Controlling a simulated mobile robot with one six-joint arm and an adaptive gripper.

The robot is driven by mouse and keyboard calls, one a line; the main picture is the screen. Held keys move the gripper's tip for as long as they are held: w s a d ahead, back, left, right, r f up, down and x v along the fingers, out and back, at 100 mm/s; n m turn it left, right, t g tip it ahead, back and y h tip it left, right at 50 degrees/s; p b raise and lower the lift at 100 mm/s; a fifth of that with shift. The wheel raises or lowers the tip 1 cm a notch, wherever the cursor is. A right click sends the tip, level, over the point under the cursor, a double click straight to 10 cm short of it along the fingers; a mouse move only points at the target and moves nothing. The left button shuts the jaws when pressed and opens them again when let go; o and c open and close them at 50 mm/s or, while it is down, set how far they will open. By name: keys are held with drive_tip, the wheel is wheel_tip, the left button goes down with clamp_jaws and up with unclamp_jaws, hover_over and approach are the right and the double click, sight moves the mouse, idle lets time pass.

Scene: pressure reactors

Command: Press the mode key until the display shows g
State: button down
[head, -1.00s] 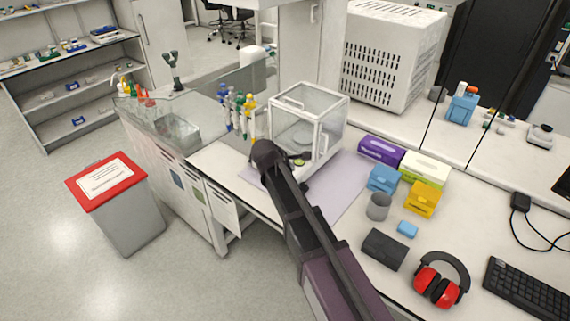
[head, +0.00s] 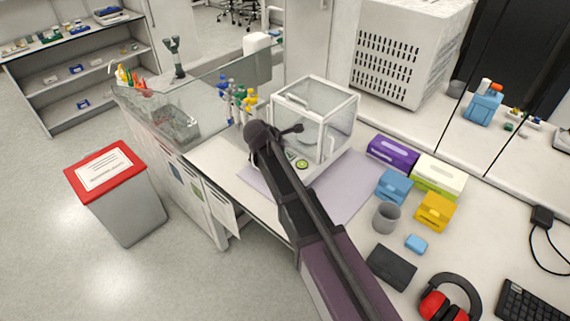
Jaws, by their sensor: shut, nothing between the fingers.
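The analytical balance (head: 345,125), a white-framed glass box, stands on a pale purple mat (head: 345,190) on the bench. A small green display or label (head: 302,163) shows on its front base; no reading on it can be made out, and the mode key cannot be told apart. My arm reaches in from the bottom of the head view and hides part of the balance's front left. My gripper (head: 298,129) is shut and empty. It appears in front of the balance's front glass, above the base; whether it touches cannot be told.
Several pipettes (head: 238,102) hang on a stand left of the balance. Purple (head: 392,154), green-white, blue and yellow boxes, a grey cup (head: 386,217) and red earmuffs (head: 449,299) lie to the right. A red-lidded bin (head: 118,190) stands on the floor at left.

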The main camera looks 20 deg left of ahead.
drive_tip(key=shift+w, duration=0.1)
drive_tip(key=shift+f, duration=0.2)
wheel_tip(320, 180, down, 8)
drive_tip(key=b, duration=0.8)
drive_tip(key=shift+f+b, duration=0.2)
drive_tip(key=shift+b, duration=0.2)
drive_tip(key=shift+f, duration=0.1)
idle(1.4)
drive_tip(key=shift+f+b, duration=0.3)
drive_tip(key=shift+b, duration=0.1)
